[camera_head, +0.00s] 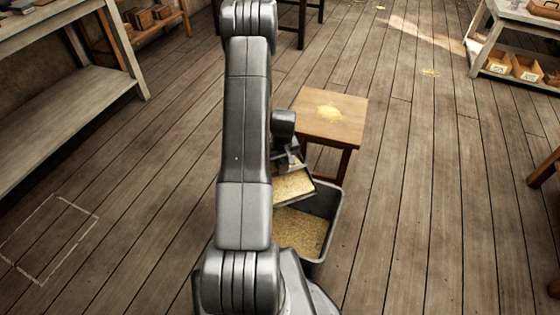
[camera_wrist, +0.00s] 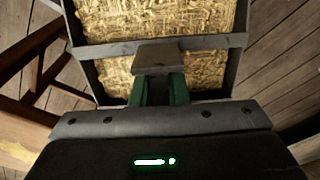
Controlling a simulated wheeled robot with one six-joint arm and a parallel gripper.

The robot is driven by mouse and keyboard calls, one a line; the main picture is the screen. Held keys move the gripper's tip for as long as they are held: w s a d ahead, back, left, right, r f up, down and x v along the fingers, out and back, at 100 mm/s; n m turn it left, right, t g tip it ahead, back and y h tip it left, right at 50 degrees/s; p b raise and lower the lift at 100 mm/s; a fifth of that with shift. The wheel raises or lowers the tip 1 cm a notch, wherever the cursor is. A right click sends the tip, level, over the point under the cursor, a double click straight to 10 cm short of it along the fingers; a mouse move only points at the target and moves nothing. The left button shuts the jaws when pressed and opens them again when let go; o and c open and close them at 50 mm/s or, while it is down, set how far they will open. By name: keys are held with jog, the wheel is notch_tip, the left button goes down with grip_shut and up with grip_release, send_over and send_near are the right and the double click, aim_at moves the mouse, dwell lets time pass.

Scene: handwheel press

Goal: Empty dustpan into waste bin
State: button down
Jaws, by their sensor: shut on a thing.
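My gripper (camera_wrist: 162,93) is shut on the grey handle of the dustpan (camera_wrist: 240,42), its green fingers on either side of the handle in the wrist view. The dustpan (camera_head: 298,203) has dark rims and a layer of yellow-brown shavings in it. The waste bin (camera_head: 337,203) is an open grey box standing on the floor, with similar shavings (camera_head: 303,230) inside. My arm hides the bin's left side and part of the gripper.
A workbench (camera_head: 90,95) is at the left, and a shelf with boxes (camera_head: 515,65) at the far right. The floor right of the bin is clear.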

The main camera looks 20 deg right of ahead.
jog(key=shift+s+f+t+b, duration=0.35)
jog(key=shift+t+b, duration=0.15)
jog(key=shift+b, duration=0.85)
jog(key=b, duration=0.2)
jog(key=shift+s+d+f+t+b, duration=0.1)
jog(key=shift+s+t+b, duration=0.2)
jog(key=s+t+b, duration=0.1)
jog(key=b, duration=0.3)
jog(key=s+r+t+b, duration=0.1)
jog(key=b, duration=0.3)
jog(key=s+b, duration=0.1)
jog(key=b, duration=0.3)
jog(key=shift+d+r+t+b, duration=0.2)
jog(key=shift+r+t+b, duration=0.05)
jog(key=shift+t+b, duration=0.15)
jog(key=b, duration=0.2)
jog(key=s+t+b, duration=0.1)
jog(key=b, duration=0.1)
jog(key=shift+s+d+r+y, duration=0.1)
jog(key=shift+s+r+y, duration=0.2)
jog(key=shift+r, duration=0.05)
jog(key=shift+s+r+t, duration=0.45)
jog(key=shift+s+t, duration=0.15)
jog(key=shift+w+d+p, duration=0.1)
jog(key=shift+p, duration=0.35)
